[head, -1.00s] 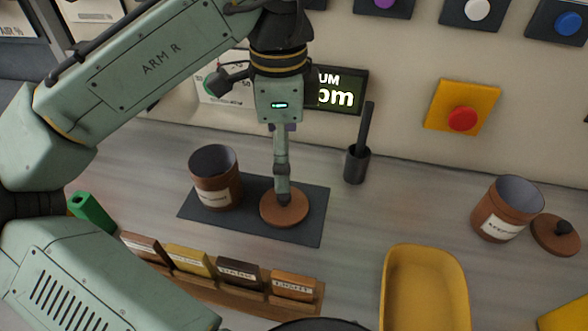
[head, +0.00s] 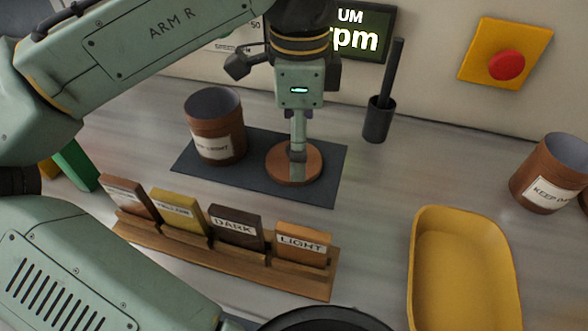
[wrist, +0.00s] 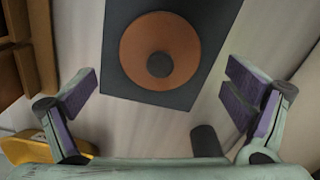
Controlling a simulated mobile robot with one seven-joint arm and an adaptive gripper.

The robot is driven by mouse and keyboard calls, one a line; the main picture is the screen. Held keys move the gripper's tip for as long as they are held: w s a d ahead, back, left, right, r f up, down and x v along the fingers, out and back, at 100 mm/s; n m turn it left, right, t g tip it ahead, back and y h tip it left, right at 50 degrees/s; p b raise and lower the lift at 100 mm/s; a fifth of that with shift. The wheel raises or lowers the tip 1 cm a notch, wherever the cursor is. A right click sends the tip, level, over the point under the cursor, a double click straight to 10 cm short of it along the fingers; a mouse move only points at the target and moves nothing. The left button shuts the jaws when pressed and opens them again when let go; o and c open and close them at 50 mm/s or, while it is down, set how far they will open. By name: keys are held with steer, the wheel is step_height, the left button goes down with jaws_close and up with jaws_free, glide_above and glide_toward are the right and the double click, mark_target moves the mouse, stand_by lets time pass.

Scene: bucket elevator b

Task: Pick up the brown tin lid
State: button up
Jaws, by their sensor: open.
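The brown tin lid (head: 280,172), a flat round disc with a dark knob, lies on a dark grey mat (head: 330,170) beside an open brown tin (head: 212,135). In the wrist view the lid (wrist: 140,45) is at upper centre, its knob at the near half. My gripper (head: 297,155) points down over the lid in the head view, and its finger hides part of the lid and the knob. In the wrist view my gripper (wrist: 160,98) is open and empty, purple pads wide apart, with the lid ahead of the fingertips. I cannot tell the exact height.
A dark holder (head: 378,120) with an upright rod stands right of the mat. A wooden rack (head: 310,284) with labelled blocks is in front. A yellow tray (head: 425,240) and another brown tin (head: 552,160) are at right. A red button (head: 506,65) is on the wall.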

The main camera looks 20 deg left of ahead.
step_height(320, 180, down, 2)
steer(key=shift+f+b, duration=0.2)
steer(key=shift+b, duration=0.6)
steer(key=shift+r, duration=0.1)
steer(key=shift+c, duration=0.5)
steer(key=c, duration=0.9)
